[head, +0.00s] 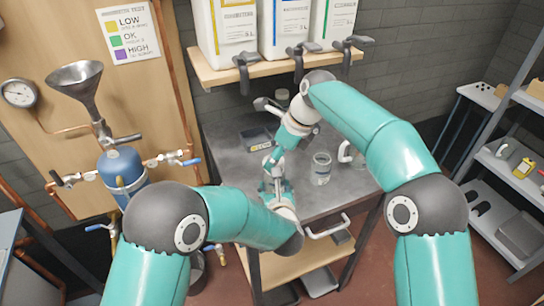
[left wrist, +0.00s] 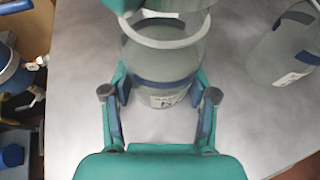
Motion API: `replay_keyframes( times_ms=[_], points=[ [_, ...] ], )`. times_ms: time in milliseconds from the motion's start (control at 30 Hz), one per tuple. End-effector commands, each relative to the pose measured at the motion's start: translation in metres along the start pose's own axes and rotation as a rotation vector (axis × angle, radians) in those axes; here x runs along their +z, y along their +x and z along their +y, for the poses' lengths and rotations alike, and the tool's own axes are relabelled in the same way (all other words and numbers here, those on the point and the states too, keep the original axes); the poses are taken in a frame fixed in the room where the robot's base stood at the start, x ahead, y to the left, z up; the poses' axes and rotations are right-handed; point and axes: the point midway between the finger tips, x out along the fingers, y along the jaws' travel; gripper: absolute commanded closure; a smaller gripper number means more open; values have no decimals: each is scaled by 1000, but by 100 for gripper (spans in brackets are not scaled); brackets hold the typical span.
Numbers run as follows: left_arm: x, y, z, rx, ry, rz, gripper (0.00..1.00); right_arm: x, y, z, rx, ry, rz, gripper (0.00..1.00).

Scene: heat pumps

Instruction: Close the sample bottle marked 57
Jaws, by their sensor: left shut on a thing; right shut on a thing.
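My left gripper (head: 274,182) is low over the grey table, its fingers shut around a clear sample bottle. In the left wrist view the fingers (left wrist: 160,82) hold the bottle (left wrist: 163,62) at both sides. The bottle stands upright, with a pale ring at its mouth, a blue band and a white label (left wrist: 168,98); its number is too small to read. My right gripper (head: 276,158) is just above the bottle, and its teal part shows at the top edge of the left wrist view. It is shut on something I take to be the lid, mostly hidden.
Another clear vessel (head: 322,170) stands right of the grippers, with a handled jug (head: 352,154) beyond it. A shelf (head: 270,68) with large canisters hangs above. Bare table (head: 222,135) shows at left.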

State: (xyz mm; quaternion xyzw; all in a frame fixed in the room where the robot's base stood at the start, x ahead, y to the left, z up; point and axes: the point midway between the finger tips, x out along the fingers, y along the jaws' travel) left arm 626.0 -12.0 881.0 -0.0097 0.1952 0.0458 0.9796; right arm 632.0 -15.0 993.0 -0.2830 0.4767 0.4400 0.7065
Motion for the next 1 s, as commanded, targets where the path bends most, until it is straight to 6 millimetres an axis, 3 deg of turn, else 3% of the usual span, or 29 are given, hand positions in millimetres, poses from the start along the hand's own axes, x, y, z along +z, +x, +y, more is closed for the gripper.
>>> replay_keyframes(
  times_ms=[533,800,1000],
  points=[
    [0,0,0,0,0,1,100,-4,8,0,-3,8,0,61],
    [-1,0,0,0,0,2,100,-5,8,1,-96,225,-1,61],
    [-1,0,0,1,0,2,100,-5,8,0,-112,267,-6,61]
  ],
)
